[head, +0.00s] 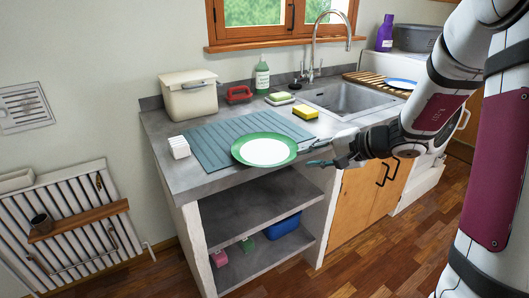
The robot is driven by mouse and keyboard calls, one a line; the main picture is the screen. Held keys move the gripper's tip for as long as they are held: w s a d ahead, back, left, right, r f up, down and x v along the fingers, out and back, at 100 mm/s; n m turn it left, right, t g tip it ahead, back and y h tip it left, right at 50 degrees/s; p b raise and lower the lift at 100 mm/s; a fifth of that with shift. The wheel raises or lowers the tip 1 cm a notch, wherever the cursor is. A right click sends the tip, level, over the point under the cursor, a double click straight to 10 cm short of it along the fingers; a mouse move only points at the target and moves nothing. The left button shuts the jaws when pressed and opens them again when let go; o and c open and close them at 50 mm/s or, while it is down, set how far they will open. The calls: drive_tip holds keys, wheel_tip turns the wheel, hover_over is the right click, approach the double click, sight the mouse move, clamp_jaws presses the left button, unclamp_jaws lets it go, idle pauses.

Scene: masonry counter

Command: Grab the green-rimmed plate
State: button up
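The green-rimmed plate (265,151) has a white centre and a wide green rim. It lies near the front edge of the counter, partly over the blue-grey ribbed mat (212,140). My gripper (309,156) is just right of the plate, close to its right rim. Its two fingers are spread apart with a gap between them, and nothing shows in the gap. I cannot tell from this view whether a finger touches the rim.
A white block (179,147) stands left of the plate. Behind are a yellow sponge (305,112), a green bottle (262,77), a cream bin (188,96) and the sink (348,99). A blue-rimmed plate (401,83) lies on a slatted rack. Open shelves (262,206) are below the counter.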

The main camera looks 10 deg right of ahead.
drive_tip(key=x, duration=0.6)
drive_tip(key=shift+w, duration=0.4)
drive_tip(key=shift+f, duration=0.15)
clamp_jaws()
